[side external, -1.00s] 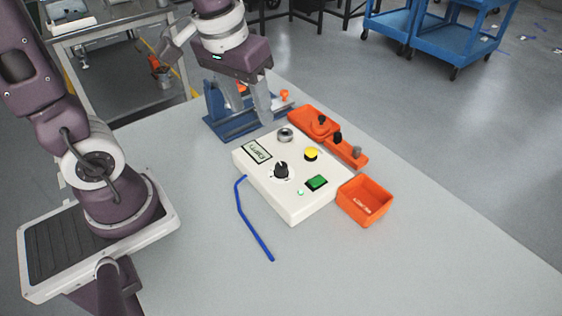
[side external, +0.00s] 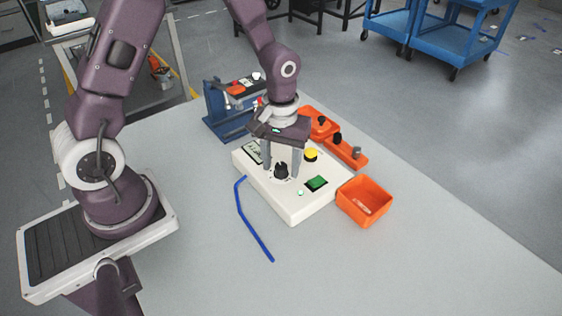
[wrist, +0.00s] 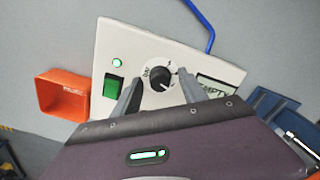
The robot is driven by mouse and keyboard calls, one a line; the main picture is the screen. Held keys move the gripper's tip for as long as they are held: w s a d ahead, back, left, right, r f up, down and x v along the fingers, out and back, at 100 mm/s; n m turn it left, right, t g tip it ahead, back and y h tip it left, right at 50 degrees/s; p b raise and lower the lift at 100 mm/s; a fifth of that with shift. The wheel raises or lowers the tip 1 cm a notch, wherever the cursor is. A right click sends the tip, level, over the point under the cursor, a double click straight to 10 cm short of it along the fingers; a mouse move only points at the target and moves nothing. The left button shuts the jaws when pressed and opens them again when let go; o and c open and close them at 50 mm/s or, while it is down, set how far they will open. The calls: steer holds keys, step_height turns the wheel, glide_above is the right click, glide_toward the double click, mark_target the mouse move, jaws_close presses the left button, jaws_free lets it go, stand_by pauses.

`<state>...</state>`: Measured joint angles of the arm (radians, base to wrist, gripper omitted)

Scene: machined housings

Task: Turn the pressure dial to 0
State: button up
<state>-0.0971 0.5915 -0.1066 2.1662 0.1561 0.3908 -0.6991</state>
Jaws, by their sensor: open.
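The pressure dial is a black knob (side external: 281,171) on the white control box (side external: 295,212). In the wrist view the dial (wrist: 160,77) sits on a round white scale plate marked "bar"; I cannot read its setting. My gripper (side external: 281,172) is open and points down over the box, with its fingers around the dial's area. In the wrist view my gripper (wrist: 157,82) has one finger on each side of the dial, with a gap to each. Whether the fingertips are at the dial's height is hard to tell.
The box carries a green switch (side external: 317,183), a yellow button (side external: 311,155) and a display reading "EMPTY" (wrist: 213,87). An orange bin (side external: 364,201) stands right, a blue rod (side external: 250,220) lies in front. An orange fixture (side external: 335,138) and a blue stand (side external: 222,117) are behind.

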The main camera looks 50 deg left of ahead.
jaws_close()
steer(key=m, duration=0.4)
steer(key=shift+m, duration=2.4)
steer(key=shift+r, duration=0.1)
jaws_free()
